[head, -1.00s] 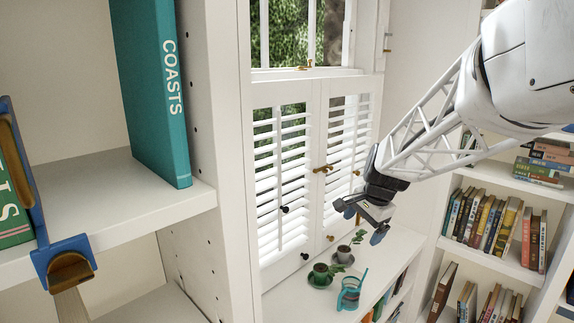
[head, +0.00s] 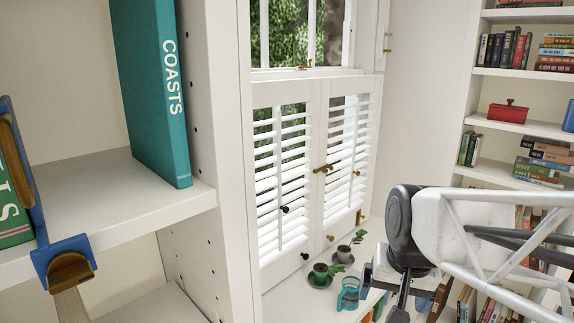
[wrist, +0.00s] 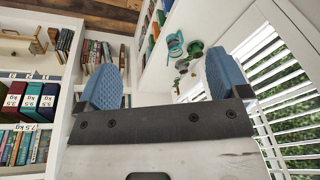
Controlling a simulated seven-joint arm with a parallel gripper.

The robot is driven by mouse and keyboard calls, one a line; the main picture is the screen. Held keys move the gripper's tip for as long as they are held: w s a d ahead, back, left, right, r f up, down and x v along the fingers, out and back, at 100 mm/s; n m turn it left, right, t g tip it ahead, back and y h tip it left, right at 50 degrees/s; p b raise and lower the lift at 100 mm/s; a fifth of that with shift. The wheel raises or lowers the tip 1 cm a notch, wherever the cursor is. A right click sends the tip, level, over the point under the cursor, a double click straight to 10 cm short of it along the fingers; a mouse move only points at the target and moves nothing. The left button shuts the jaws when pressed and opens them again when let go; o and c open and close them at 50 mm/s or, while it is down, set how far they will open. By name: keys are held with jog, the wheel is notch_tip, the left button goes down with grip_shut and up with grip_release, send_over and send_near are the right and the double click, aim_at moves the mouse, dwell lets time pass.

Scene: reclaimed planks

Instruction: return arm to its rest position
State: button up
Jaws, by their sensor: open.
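My gripper (wrist: 165,85) is open and empty in the wrist view, its two blue pads spread wide with nothing between them. In the head view my arm comes in from the lower right, and its dark wrist hides most of the gripper. The wrist stands in front of the right end of the window sill (head: 300,300), to the right of the small teal watering can (head: 348,293). I cannot tell from the head view how far apart they are.
Bookshelves (head: 515,72) line the right side.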

jog(key=s+f+n, duration=0.1)
jog(key=s+n, duration=0.1)
jog(key=s, duration=0.5)
jog(key=shift+s+d+f+n+h, duration=0.15)
jog(key=shift+s+f+n+h, duration=0.15)
jog(key=shift+s+f+n, duration=0.1)
jog(key=w+d+m+g+y, duration=0.25)
jog(key=w+m, duration=0.75)
jog(key=w, duration=2.9)
jog(key=w+d+f+m, duration=0.2)
jog(key=w+f+m, duration=0.1)
jog(key=w+f, duration=0.6)
jog(key=w+d+f+m+y, duration=0.1)
jog(key=w+d+f+m, duration=0.2)
jog(key=w+f, duration=0.7)
jog(key=w+d+f+m+y, duration=0.1)
jog(key=w+f+m, duration=0.3)
jog(key=w+f, duration=0.6)
jog(key=shift+w+d+m, duration=0.2)
jog(key=shift+w+d, duration=0.2)
jog(key=shift+w, duration=0.2)
jog(key=shift+w+d+m, duration=0.2)
jog(key=shift+w+d, duration=0.15)
jog(key=shift+w, duration=0.25)
